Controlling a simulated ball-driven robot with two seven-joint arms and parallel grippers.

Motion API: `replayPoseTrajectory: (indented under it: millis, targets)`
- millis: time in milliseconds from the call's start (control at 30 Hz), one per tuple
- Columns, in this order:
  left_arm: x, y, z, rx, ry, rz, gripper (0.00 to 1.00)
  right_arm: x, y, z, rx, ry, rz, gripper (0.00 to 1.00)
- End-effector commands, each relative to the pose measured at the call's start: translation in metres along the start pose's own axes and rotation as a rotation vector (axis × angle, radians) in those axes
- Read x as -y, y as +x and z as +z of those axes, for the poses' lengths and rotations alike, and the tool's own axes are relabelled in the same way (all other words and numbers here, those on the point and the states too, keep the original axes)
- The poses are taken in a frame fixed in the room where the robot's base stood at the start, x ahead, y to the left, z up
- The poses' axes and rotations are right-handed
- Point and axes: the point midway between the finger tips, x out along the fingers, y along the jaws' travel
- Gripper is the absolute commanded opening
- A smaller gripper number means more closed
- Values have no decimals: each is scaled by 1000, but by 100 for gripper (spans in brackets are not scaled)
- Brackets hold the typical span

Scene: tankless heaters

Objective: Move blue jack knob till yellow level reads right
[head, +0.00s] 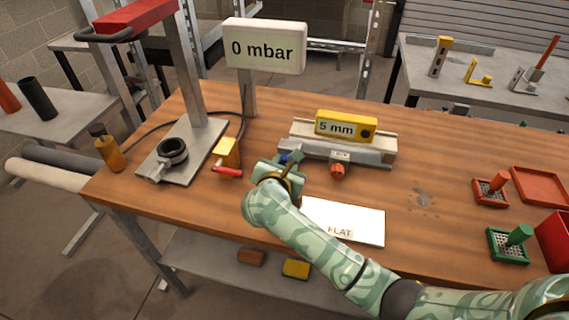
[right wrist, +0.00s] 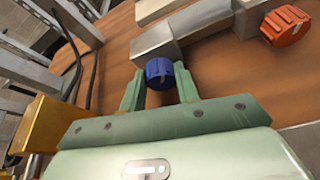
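The yellow level (head: 345,125) lies on a grey metal jack assembly on the bench, and its display reads "5 mm". The blue jack knob (head: 284,158) is at the assembly's left end, mostly hidden by my right gripper (head: 281,173) in the head view. In the right wrist view the blue knob (right wrist: 160,72) sits between the two fingers of my right gripper (right wrist: 160,84), which appear to touch it on both sides. An orange knob (head: 338,170) is on the assembly's front; it also shows in the right wrist view (right wrist: 286,26). My left gripper is not in view.
A white card marked "FLAT" (head: 343,221) lies in front of the assembly. A yellow block with a red handle (head: 227,158) stands close left of my right gripper. A "0 mbar" display (head: 264,46) stands behind. Red and green trays (head: 508,245) are at right.

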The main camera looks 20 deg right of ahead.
Motion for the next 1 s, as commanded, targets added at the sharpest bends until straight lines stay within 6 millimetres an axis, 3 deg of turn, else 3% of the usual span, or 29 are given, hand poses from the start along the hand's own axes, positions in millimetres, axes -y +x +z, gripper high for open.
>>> replayPoseTrajectory:
  millis: [300,633,667,700,733,1000]
  targets:
    - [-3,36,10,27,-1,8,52,3,2,-7,-16,205,80,9]
    - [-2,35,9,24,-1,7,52,2,0,-1,-14,231,91,9]
    - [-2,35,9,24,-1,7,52,2,0,-1,-14,231,91,37]
    - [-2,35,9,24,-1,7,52,2,0,-1,-14,231,91,48]
    - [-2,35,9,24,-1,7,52,2,0,-1,-14,230,91,53]
    - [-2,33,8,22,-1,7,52,2,0,0,-13,224,88,53]
